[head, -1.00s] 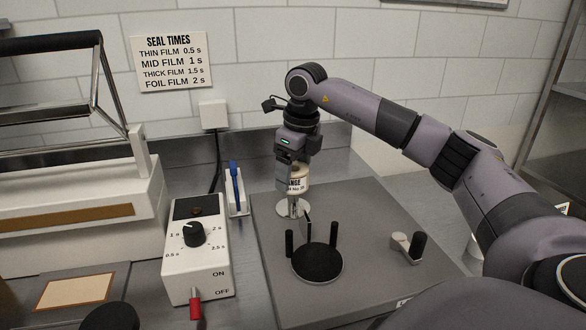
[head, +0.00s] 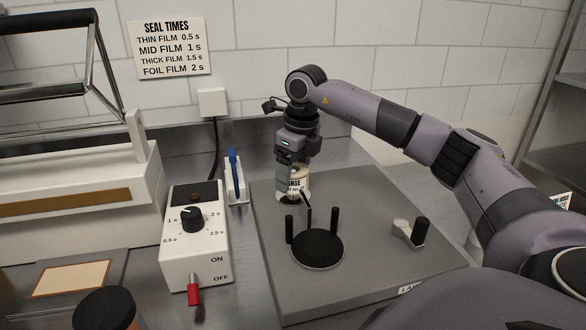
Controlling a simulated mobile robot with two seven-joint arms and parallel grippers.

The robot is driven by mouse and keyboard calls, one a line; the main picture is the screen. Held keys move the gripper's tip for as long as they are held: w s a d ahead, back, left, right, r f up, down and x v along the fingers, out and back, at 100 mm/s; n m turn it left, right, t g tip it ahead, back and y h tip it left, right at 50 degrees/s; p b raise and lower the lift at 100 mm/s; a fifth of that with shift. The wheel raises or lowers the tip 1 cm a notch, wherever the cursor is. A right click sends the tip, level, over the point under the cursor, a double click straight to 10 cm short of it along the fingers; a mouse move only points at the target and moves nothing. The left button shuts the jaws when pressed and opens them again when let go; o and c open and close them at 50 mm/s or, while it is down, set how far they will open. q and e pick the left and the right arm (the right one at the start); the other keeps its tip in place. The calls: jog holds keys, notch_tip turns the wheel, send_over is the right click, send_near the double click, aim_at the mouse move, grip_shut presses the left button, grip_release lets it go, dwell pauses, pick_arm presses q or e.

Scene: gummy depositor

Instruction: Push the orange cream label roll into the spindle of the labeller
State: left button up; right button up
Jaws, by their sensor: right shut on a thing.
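The orange cream label roll (head: 297,183) is a pale cylinder with dark print, of which "NGE" can be read. My right gripper (head: 288,182) points down and is shut on it from its left side, hiding part of it. The roll is low over the labeller's spindle spot, at the back left of the grey labeller base (head: 370,245). The spindle is hidden behind the roll and gripper, so I cannot tell how far down it the roll sits. My left gripper is not in view.
A black disc (head: 317,249) with dark upright posts stands just in front of the roll. A crank with a black knob (head: 421,231) is at the right. Left of the labeller are a white control box (head: 195,245) and a blue pen (head: 235,175) in a holder.

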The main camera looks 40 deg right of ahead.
jog(key=shift+f+b, duration=0.45)
jog(key=shift+f, duration=0.5)
jog(key=o, duration=1.6)
jog(key=shift+c, duration=0.2)
jog(key=shift+s+d+r, duration=0.1)
jog(key=shift+s+r, duration=0.1)
jog(key=shift+r, duration=1)
jog(key=shift+s+r, duration=0.15)
jog(key=shift+r, duration=1.05)
jog(key=shift+s+d+r, duration=0.1)
jog(key=shift+s+r, duration=0.1)
jog(key=shift+r, duration=1)
jog(key=shift+a+f, duration=0.1)
jog(key=shift+a, duration=0.05)
